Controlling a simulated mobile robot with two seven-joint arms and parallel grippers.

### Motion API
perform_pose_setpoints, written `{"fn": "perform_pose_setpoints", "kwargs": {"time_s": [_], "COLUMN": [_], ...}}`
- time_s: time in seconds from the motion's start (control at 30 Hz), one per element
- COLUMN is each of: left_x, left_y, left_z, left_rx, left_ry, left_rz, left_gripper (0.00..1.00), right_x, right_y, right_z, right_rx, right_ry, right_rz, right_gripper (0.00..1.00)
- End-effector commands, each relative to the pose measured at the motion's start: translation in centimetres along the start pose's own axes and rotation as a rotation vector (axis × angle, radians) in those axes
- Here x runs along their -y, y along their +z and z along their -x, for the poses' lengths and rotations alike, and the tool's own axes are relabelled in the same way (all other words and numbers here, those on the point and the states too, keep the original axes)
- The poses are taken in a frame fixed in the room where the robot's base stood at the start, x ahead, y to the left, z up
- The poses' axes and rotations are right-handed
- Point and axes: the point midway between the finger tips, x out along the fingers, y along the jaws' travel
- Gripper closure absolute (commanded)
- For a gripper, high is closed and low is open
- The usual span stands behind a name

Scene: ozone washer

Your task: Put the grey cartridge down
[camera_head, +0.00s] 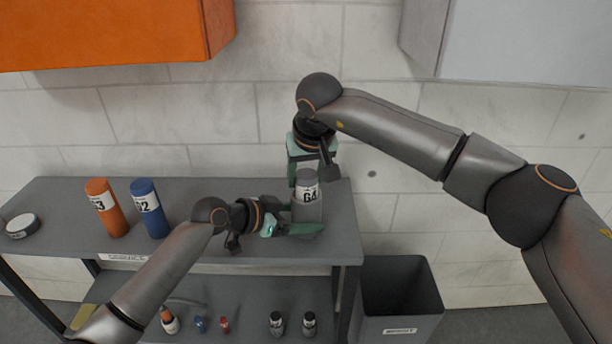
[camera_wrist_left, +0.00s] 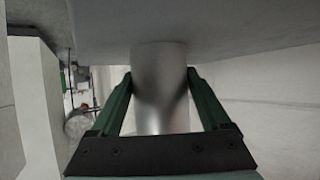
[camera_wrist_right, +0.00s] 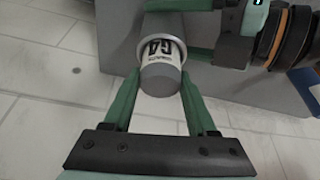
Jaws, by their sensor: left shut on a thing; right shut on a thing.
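The grey cartridge (camera_head: 307,208), with a white G4 label, stands about upright at the right end of the grey bench top (camera_head: 270,190). My left gripper (camera_head: 303,229) is shut on its lower part from the left. In the left wrist view the cartridge (camera_wrist_left: 160,88) lies between both fingers, and its end seems to meet the grey surface; contact is not certain. My right gripper (camera_head: 308,172) is shut on its upper part from above and behind. In the right wrist view the fingers flank the cartridge's darker grey end (camera_wrist_right: 160,78). The left fingers partly hide the cartridge's lower part.
An orange cartridge (camera_head: 106,208) and a blue cartridge (camera_head: 150,208) stand on the bench's left half, with a round white-topped disc (camera_head: 21,226) farther left. Small bottles (camera_head: 276,323) stand on the lower shelf. A dark bin (camera_head: 401,300) is right of the bench. Cupboards hang above.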

Motion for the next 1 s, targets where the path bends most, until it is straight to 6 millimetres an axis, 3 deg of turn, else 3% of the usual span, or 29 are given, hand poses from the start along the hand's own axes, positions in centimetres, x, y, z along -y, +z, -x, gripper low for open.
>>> {"fn": "perform_pose_setpoints", "kwargs": {"time_s": [0.37, 0.4, 0.67, 1.0], "left_x": [0.02, 0.02, 0.01, 0.01], "left_y": [-0.05, -0.05, -0.06, -0.07], "left_z": [0.02, 0.02, 0.02, 0.02], "left_rx": [-0.001, -0.001, -0.001, -0.001], "left_ry": [0.0, 0.0, 0.0, 0.0], "left_rz": [0.0, 0.0, 0.0, 0.0], "left_gripper": [0.51, 0.51, 0.51, 0.51], "right_x": [0.02, 0.02, 0.01, -0.01], "right_y": [0.13, 0.17, 0.17, -0.01], "right_z": [-0.44, -0.5, -0.49, 0.22], "right_rx": [-0.003, -0.002, -0.002, -0.003], "right_ry": [-0.001, -0.001, -0.001, 0.0], "right_rz": [-0.001, -0.001, -0.001, 0.0], "right_gripper": [1.0, 0.4, 0.12, 0.12]}}
